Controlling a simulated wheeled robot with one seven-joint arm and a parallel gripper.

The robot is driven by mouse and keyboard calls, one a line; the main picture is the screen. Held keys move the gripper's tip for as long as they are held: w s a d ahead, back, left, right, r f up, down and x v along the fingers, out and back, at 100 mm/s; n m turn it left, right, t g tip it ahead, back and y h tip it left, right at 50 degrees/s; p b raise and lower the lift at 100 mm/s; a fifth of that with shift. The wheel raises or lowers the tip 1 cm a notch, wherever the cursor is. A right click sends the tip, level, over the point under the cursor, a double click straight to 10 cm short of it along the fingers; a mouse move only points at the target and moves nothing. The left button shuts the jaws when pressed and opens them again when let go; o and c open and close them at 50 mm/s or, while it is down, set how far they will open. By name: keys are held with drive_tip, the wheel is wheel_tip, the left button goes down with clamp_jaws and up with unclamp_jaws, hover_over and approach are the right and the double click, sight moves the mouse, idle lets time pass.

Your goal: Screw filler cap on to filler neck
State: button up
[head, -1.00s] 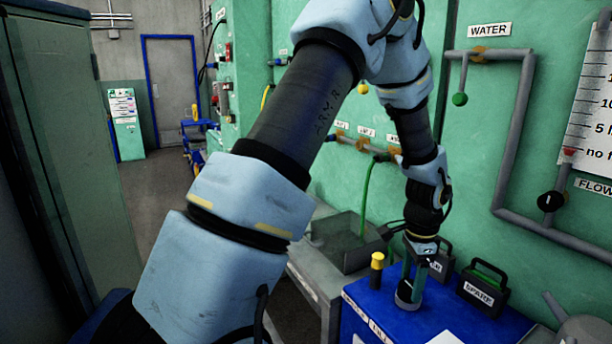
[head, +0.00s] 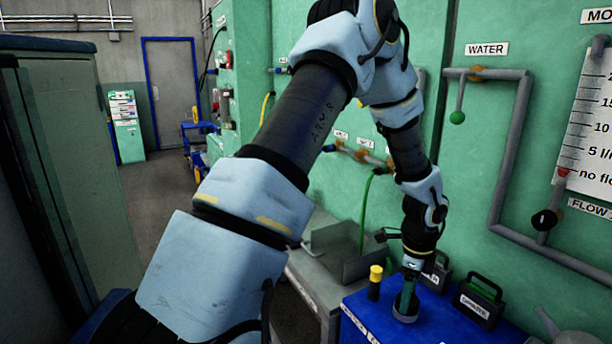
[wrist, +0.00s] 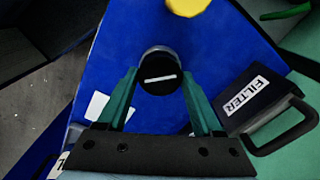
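A round black cap (wrist: 160,82) with a white bar across its top shows in the wrist view, with a grey rim (wrist: 158,51) behind it. I take it for the filler cap; the rim may be the filler neck. My gripper (wrist: 160,73) points down at it, one green finger on each side, tips very close to its edge. Whether they touch it is unclear. In the head view my gripper (head: 408,296) is over the blue bench top, at a short grey round piece (head: 405,310). Any gap between cap and neck is hidden.
A black bottle with a yellow cap (head: 375,274) stands just left of my gripper. A black FILTER box (wrist: 248,95) and a SPARE box (head: 480,300) stand to the right. The blue bench top (head: 352,308) has pale labels. A grey tray (head: 340,255) lies further left.

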drive_tip(key=o, duration=0.5)
drive_tip(key=shift+c, duration=0.2)
